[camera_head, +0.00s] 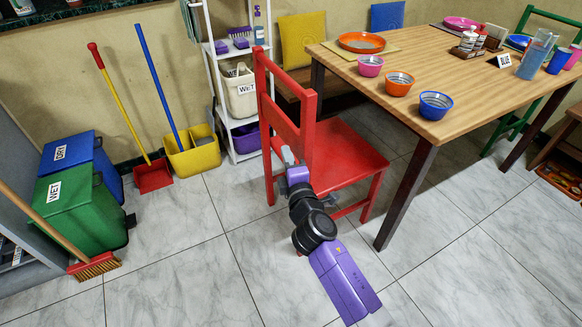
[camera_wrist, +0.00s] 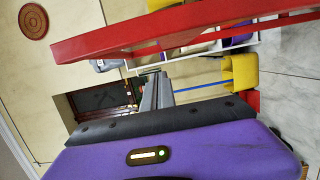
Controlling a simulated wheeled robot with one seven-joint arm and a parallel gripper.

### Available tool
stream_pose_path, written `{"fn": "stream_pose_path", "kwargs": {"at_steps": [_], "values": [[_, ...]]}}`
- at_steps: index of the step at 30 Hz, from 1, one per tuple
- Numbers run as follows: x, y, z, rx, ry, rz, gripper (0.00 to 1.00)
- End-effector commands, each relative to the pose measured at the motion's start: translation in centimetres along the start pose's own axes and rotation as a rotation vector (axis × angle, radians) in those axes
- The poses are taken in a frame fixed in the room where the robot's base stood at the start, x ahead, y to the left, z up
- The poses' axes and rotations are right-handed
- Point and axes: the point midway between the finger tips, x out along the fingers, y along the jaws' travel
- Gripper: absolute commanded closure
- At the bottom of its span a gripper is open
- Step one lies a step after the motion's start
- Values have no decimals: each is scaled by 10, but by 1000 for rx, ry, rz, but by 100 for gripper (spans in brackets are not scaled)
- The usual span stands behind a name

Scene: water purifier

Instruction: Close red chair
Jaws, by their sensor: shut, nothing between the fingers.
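The red chair (camera_head: 335,152) stands upright beside the wooden table (camera_head: 460,75), its back on the left and its seat reaching toward the table edge. My gripper (camera_head: 287,158) is shut and empty at the lower part of the chair's back; I cannot tell whether it touches the frame. In the wrist view my gripper's grey fingers (camera_wrist: 155,92) are together, and a red bar of the chair (camera_wrist: 150,36) crosses just above them. My arm hides part of the chair's front legs.
Bowls, including a blue one (camera_head: 436,105), stand on the table's near edge. A white shelf rack (camera_head: 204,60) is behind the chair. A yellow mop bucket (camera_head: 192,152) and green bin (camera_head: 78,210) are on the left. The tiled floor in front is clear.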

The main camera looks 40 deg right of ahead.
Motion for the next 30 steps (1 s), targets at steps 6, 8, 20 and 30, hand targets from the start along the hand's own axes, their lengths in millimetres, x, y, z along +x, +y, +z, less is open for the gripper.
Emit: {"fn": "stream_pose_path", "kwargs": {"at_steps": [6, 8, 20, 30], "values": [[16, 2, 24, 0, -3, -2, 100], [18, 2, 30, 0, -2, -2, 100], [20, 0, 39, 1, 0, 0, 100], [27, 3, 54, 1, -3, -1, 100]]}}
